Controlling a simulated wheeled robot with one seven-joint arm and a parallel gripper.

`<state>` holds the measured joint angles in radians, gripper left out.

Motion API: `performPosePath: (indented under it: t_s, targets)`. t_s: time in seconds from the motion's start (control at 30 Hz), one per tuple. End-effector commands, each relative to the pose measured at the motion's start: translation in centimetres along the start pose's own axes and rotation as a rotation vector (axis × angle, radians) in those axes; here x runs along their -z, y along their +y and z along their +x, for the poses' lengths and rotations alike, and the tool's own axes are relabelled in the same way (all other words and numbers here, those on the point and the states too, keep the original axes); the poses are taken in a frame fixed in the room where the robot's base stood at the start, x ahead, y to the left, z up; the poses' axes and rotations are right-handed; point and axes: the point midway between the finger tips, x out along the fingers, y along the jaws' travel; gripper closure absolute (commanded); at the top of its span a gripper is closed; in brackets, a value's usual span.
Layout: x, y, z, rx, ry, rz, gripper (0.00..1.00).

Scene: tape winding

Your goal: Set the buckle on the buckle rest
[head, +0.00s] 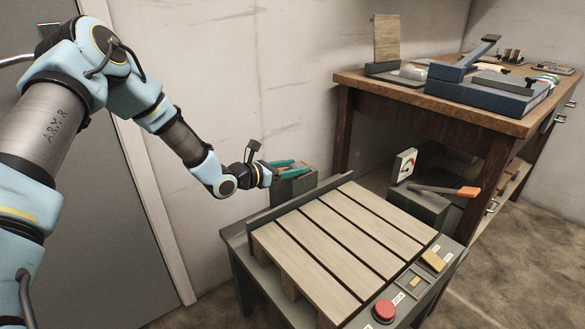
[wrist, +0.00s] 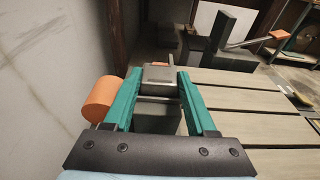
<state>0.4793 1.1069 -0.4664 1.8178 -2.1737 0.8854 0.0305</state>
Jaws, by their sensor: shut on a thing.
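My gripper (head: 290,164) is over the dark grey block (head: 293,187) behind the slatted pallet top. In the wrist view its teal fingers (wrist: 158,74) are set apart, with a small grey metal piece (wrist: 158,79) between their tips. I cannot tell whether this piece is the buckle or whether it touches the block. An orange cylinder (wrist: 103,98) is just left of the left finger. A flat yellow piece (head: 433,260) lies on the stand's right end. Beside it is a small framed plate (head: 413,281). I cannot tell for sure which thing is the buckle rest.
The slatted pallet (head: 345,240) fills most of the low stand. A red button (head: 384,311) is at its front. A wooden workbench (head: 480,115) stands behind. The wall is close at left.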

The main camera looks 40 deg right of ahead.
Motion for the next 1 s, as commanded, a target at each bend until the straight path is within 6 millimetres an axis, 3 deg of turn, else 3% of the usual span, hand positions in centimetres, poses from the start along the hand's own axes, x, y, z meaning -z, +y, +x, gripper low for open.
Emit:
performPosePath:
  t_s: [0.13,0.17,0.43,0.77,1.0]
  targets:
    - [-0.1,0.0,0.0,0.0,-0.001,0.0,1.0]
    - [-0.1,0.0,0.0,0.0,-0.001,0.0,0.4]
    - [-0.1,0.0,0.0,0.0,-0.001,0.0,0.1]
    - [0.0,0.0,-0.3,-0.001,0.0,0.0,0.08]
    - [0.0,0.1,-4.1,-0.002,0.001,-0.001,0.08]
